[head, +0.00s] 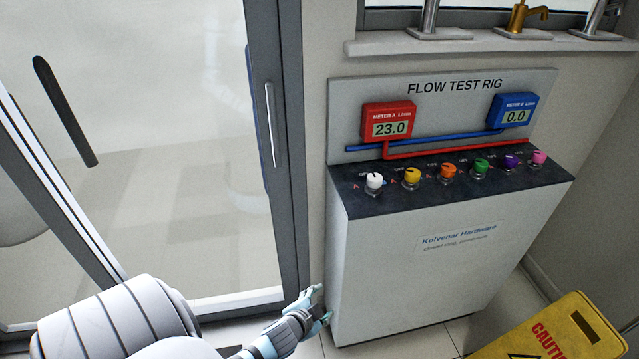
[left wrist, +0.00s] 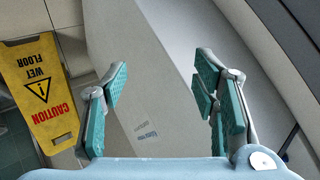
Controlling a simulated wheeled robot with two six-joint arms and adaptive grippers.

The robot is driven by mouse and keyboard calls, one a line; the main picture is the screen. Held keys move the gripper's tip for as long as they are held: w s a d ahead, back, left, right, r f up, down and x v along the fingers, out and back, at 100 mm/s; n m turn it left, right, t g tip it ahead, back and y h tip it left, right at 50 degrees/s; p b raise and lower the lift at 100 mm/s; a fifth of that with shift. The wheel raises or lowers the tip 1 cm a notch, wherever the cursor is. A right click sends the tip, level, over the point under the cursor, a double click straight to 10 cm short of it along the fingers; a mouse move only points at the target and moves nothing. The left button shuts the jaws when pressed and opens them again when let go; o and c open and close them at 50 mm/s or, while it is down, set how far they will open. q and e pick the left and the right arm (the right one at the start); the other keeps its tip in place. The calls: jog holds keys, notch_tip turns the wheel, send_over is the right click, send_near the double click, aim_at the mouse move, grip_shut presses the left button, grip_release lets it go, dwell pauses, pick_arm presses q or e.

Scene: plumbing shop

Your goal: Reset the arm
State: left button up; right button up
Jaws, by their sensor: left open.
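My left gripper (head: 318,304) is low in the head view, beside the lower left edge of the flow test rig (head: 420,270). The white side of the rig shows beyond the fingers in that view. I cannot tell whether a finger touches the rig. My left arm comes in from the bottom left. My right gripper is in neither view.
The rig top carries several coloured knobs (head: 446,173), a red meter (head: 388,122) reading 23.0 and a blue meter (head: 514,111) reading 0.0. A yellow wet floor sign (head: 560,335) stands at the lower right. A glass door (head: 190,140) with a grey frame is on the left.

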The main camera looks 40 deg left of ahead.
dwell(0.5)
pick_arm(q)
jog(key=s+f+n+g, duration=0.2)
jog(key=s+f+g, duration=0.2)
jog(key=s+f, duration=0.8)
jog(key=s+d+f+n+g+h, duration=0.1)
jog(key=s+d+f+g, duration=0.1)
jog(key=s, duration=0.8)
jog(key=s+d+f+n+g, duration=0.1)
jog(key=s+d+f, duration=0.3)
jog(key=s, duration=0.6)
notch_tip(320, 180, down, 2)
jog(key=shift+s+d+f+g+h, duration=0.2)
jog(key=shift+s+g+h, duration=0.15)
jog(key=shift+g, duration=0.55)
jog(key=shift+w, duration=0.1)
jog(key=shift+c, duration=0.6)
